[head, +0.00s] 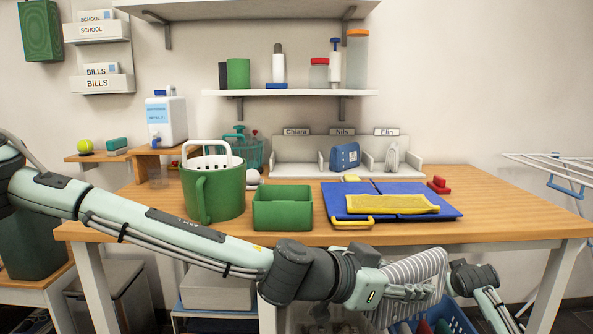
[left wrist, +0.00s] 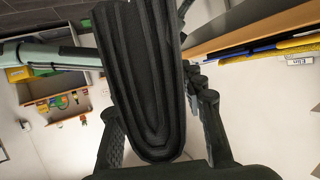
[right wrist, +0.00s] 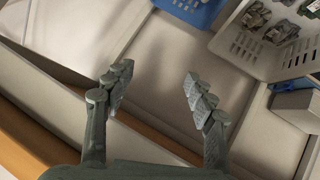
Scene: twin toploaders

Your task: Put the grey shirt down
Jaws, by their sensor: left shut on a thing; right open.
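The grey shirt (head: 418,271) is a folded, grey-and-white striped cloth in the head view, in front of the table's front edge at the lower right. My left gripper (head: 410,291) is shut on it. In the left wrist view the shirt (left wrist: 150,70) shows as a dark, layered fold between the fingers of the left gripper (left wrist: 157,118). My right gripper (right wrist: 150,90) is open in the right wrist view, with nothing between its fingers.
On the wooden table (head: 290,236) stand a green pot (head: 222,195), a green bin (head: 283,209) and a blue board (head: 440,210) with a yellow cloth (head: 392,204). A blue basket (head: 455,318) is below the shirt. A drying rack (head: 560,171) stands at right.

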